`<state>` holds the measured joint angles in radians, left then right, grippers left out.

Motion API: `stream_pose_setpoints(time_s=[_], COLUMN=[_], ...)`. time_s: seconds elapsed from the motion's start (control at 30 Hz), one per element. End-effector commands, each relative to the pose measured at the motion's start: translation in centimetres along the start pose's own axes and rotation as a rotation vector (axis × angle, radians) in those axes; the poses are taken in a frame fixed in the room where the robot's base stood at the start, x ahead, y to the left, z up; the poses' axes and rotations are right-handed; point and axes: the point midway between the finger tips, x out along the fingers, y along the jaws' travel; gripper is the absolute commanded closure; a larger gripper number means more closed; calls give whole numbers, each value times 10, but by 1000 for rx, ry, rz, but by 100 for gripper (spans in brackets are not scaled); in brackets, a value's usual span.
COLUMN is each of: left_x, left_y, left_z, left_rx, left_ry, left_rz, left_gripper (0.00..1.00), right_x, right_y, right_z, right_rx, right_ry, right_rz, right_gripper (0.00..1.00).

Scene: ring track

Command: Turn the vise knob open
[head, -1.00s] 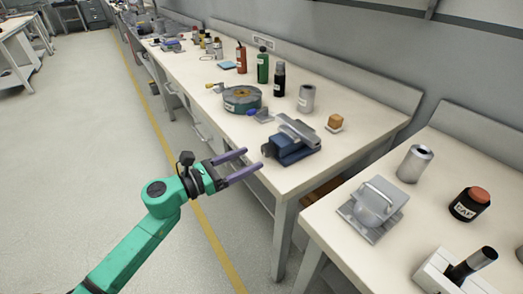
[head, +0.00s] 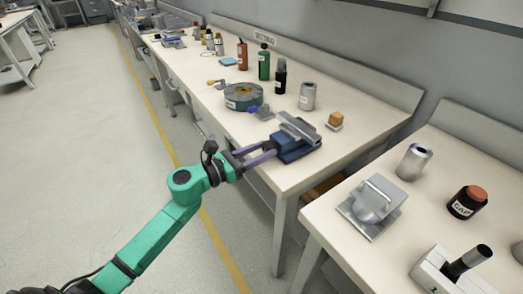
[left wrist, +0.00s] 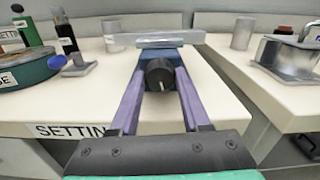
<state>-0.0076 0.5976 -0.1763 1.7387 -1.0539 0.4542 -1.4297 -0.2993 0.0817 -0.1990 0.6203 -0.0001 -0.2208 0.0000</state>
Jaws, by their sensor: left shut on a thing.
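The vise (head: 298,137) has a blue body and grey jaws and sits at the near right corner of the long bench. It also shows in the left wrist view (left wrist: 172,48). Its dark round knob (left wrist: 160,77) faces me, with a light mark on its face. My left gripper (head: 268,150) reaches over the bench edge to the knob. In the left wrist view its two purple fingers (left wrist: 159,80) lie on either side of the knob, shut on it. My right gripper is not in view.
A round teal tape reel (head: 243,97) stands left of the vise, with a small grey block with a blue knob (head: 262,112) between them. Bottles and a grey can (head: 307,96) stand behind. A second bench (head: 330,213) on the right holds a grey handled fixture (head: 372,207).

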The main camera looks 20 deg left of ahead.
Motion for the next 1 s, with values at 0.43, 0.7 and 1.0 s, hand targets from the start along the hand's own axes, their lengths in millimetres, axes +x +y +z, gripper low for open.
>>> stream_pose_setpoints(time_s=[0.43, 0.7, 1.0], left_x=[0, 0, 0], left_y=[0, 0, 0], left_z=[2, 3, 4], left_rx=[-228, -480, -765], left_ry=[0, -1, -1], left_rz=[1, 0, 1], left_gripper=[100, 100, 100], right_x=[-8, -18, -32], right_y=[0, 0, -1], right_z=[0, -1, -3], right_rx=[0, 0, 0], right_ry=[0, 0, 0], right_rz=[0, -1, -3], right_gripper=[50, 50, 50])
